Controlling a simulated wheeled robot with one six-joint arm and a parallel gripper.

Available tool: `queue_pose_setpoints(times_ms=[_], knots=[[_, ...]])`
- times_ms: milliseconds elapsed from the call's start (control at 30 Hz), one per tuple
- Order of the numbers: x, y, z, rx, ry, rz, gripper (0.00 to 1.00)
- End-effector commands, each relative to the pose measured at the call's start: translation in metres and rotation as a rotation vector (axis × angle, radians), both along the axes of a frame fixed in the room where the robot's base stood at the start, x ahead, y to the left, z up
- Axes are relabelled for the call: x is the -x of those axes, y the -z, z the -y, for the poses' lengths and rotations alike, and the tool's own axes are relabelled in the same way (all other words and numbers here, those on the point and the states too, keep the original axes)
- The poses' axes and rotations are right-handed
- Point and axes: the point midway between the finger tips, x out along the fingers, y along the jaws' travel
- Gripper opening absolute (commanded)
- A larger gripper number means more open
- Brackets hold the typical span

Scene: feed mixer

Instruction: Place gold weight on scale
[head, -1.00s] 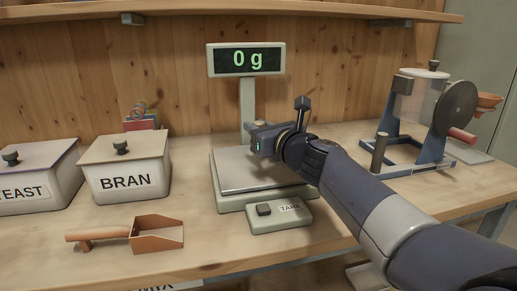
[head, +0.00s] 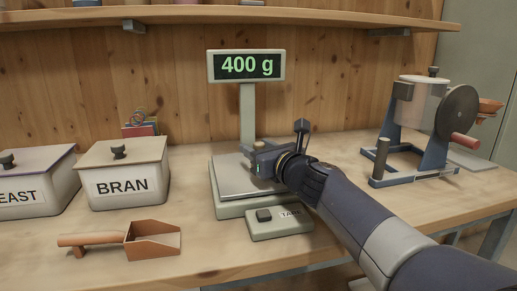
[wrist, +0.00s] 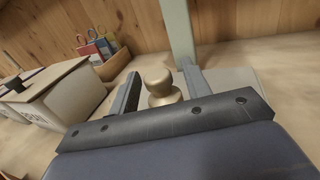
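The gold weight (wrist: 160,86) is a small knobbed brass-coloured piece, standing between my two fingers in the wrist view. The scale (head: 232,180) has a flat metal pan, and its display (head: 246,66) reads 400 g. My gripper (head: 262,152) is low over the back right of the pan. In the wrist view my gripper (wrist: 160,78) is open, with one finger on each side of the weight and gaps beside it. The weight's foot is partly hidden by my gripper body. In the head view the weight is mostly hidden by my gripper.
A tare button box (head: 279,223) sits in front of the scale. A BRAN bin (head: 125,185) and a YEAST bin (head: 38,190) stand left, with a copper scoop (head: 150,240) before them. A hand-cranked mill (head: 425,120) stands right. A shelf (head: 300,14) runs above.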

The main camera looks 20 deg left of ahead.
Motion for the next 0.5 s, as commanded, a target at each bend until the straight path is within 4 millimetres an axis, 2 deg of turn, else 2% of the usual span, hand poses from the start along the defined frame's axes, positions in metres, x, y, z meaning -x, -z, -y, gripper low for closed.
queue_pose_setpoints(times_ms=[333,500], knots=[[0.001,-0.005,0.001,0.000,0.000,0.000,0.46],[0.017,-0.004,0.021,0.000,0.002,0.001,0.46]])
